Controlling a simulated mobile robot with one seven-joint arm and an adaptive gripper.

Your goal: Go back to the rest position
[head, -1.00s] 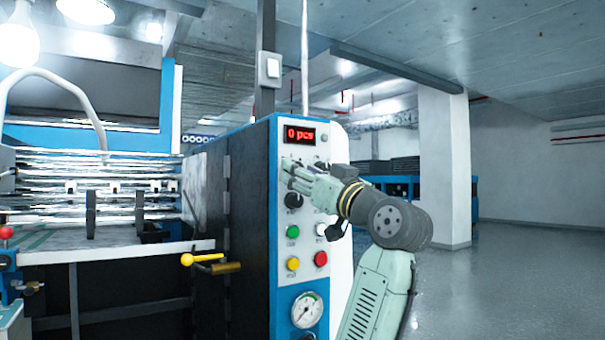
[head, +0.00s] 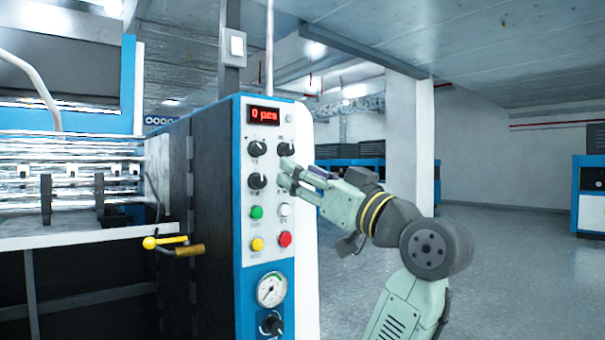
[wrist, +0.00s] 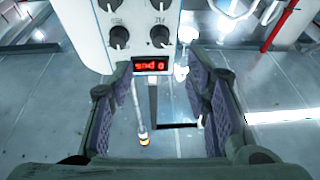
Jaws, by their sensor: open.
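My gripper (head: 287,177) is open and empty, in front of the right side of the control panel (head: 292,262). In the wrist view, its two padded fingers (wrist: 165,105) stand wide apart with nothing between them but background. The panel's red display (head: 264,116) reads 0 pcs, and it also shows in the wrist view (wrist: 150,65). Black knobs, such as the upper left one (head: 257,149), sit below the display. The fingertips are close to the upper right knob (head: 286,149); whether they touch it I cannot tell.
Green (head: 256,212), red (head: 285,239) and yellow (head: 257,244) buttons and a gauge (head: 271,290) are lower on the panel. A yellow-knobbed lever (head: 150,243) sticks out at left. A white pillar (head: 409,130) stands behind my arm. The floor (head: 510,270) at right is clear.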

